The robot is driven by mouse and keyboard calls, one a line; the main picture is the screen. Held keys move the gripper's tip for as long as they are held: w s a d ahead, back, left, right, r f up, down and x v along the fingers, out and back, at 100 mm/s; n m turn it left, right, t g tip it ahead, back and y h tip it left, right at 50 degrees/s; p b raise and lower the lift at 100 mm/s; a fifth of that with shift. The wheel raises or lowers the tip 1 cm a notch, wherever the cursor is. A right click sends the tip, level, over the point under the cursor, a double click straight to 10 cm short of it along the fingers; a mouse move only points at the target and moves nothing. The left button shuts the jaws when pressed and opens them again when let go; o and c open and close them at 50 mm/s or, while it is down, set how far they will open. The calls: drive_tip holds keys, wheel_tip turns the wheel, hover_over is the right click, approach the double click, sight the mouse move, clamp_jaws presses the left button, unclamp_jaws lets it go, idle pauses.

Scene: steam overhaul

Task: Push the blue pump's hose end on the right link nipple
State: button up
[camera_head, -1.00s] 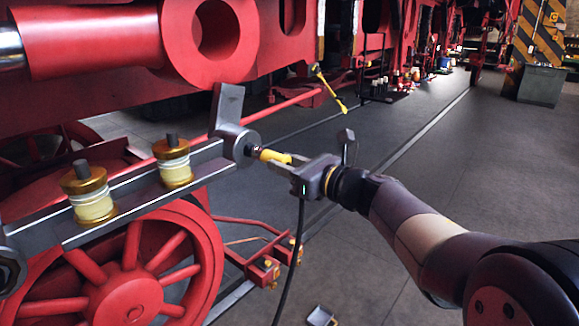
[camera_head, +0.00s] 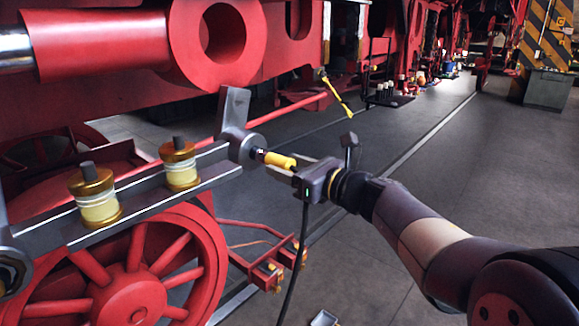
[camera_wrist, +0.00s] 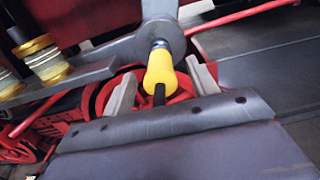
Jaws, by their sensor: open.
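The yellow hose end (camera_head: 280,161) lines up with the nipple (camera_head: 259,154) on the right end of the grey link (camera_head: 215,165). In the wrist view the hose end (camera_wrist: 160,70) meets the silver nipple tip (camera_wrist: 160,44); how far it is pushed on cannot be told. My gripper (camera_head: 294,166) is open around the hose end, with one pale finger standing apart on each side of it in the wrist view. The black hose (camera_head: 297,245) hangs down below my gripper. The blue pump is not in view.
Two brass-and-cream oil cups (camera_head: 181,165) stand on the link. A red wheel (camera_head: 130,285) is below and a large red rod with an eye (camera_head: 215,45) is above. Another yellow piece (camera_head: 337,95) hangs further back.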

drive_tip(key=b+v, duration=0.2)
drive_tip(key=v, duration=0.8)
drive_tip(key=shift+s+d+b, duration=0.3)
drive_tip(key=p+x, duration=0.2)
drive_tip(key=x, duration=0.8)
drive_tip(key=shift+w+a+p, duration=0.25)
drive_tip(key=shift+a+p, duration=0.05)
drive_tip(key=shift+p, duration=0.05)
drive_tip(key=shift+s+d, duration=0.3)
drive_tip(key=shift+d, duration=0.15)
drive_tip(key=shift+a, duration=0.1)
